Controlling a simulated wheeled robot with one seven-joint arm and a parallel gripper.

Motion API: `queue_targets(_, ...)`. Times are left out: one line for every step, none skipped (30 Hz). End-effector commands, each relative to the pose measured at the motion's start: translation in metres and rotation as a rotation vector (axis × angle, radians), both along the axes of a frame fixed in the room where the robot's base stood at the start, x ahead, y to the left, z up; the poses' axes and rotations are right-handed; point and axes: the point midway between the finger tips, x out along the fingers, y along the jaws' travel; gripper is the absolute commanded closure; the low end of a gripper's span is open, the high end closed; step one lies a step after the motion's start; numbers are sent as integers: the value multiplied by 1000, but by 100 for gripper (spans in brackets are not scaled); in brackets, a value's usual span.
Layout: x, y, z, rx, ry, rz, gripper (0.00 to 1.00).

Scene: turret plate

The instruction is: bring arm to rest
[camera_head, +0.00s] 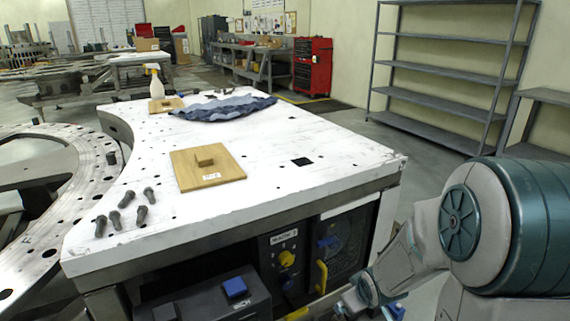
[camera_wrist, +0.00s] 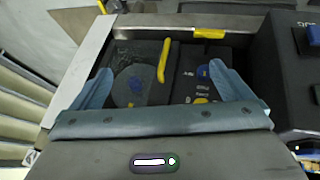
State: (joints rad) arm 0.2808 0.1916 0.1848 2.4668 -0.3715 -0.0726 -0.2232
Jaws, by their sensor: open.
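My gripper (camera_wrist: 158,82) is open in the wrist view. Its two blue-grey fingers stand wide apart, with nothing held between them. Beyond them is the dark front panel with a yellow handle (camera_wrist: 164,60), a blue knob and a yellow knob. In the head view my arm (camera_head: 410,262) comes in from the right and bends down beside the workbench's front right side. The gripper end is low at the bottom edge and partly cut off there.
The white bench top (camera_head: 270,145) carries a wooden board (camera_head: 207,176), several dark bolts (camera_head: 127,199), a blue cloth (camera_head: 224,107) and a spray bottle (camera_head: 156,82). A dark box with a blue button (camera_head: 235,287) is below the bench's front edge. Metal shelving (camera_head: 447,77) stands behind, right.

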Motion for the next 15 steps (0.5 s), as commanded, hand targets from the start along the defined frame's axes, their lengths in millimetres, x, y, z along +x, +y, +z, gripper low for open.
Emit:
queue_targets(-7, -1, 34, -10, 11, -37, 1)
queue_targets(-13, -2, 47, -14, 23, -61, 1)
queue_targets(-20, -2, 63, -15, 39, -94, 1)
queue_targets(-27, -3, 75, -15, 51, -120, 1)
queue_targets(-33, -3, 88, -13, 62, -144, 1)
queue_targets(-42, -2, 104, -8, 77, -177, 1)
queue_targets(-49, -2, 116, -4, 88, -201, 1)
queue_targets(-56, -1, 127, 3, 101, -226, 1)
queue_targets(-66, 1, 143, 12, 116, -254, 1)
queue_targets(-74, 3, 155, 23, 128, -279, 1)
queue_targets(-82, 4, 166, 32, 140, -300, 1)
queue_targets(-93, 7, 180, 49, 157, -328, 1)
queue_targets(-101, 9, 191, 61, 169, -348, 1)
queue_targets(-110, 12, 200, 75, 183, -365, 1)
queue_targets(-121, 15, 212, 94, 200, -387, 1)
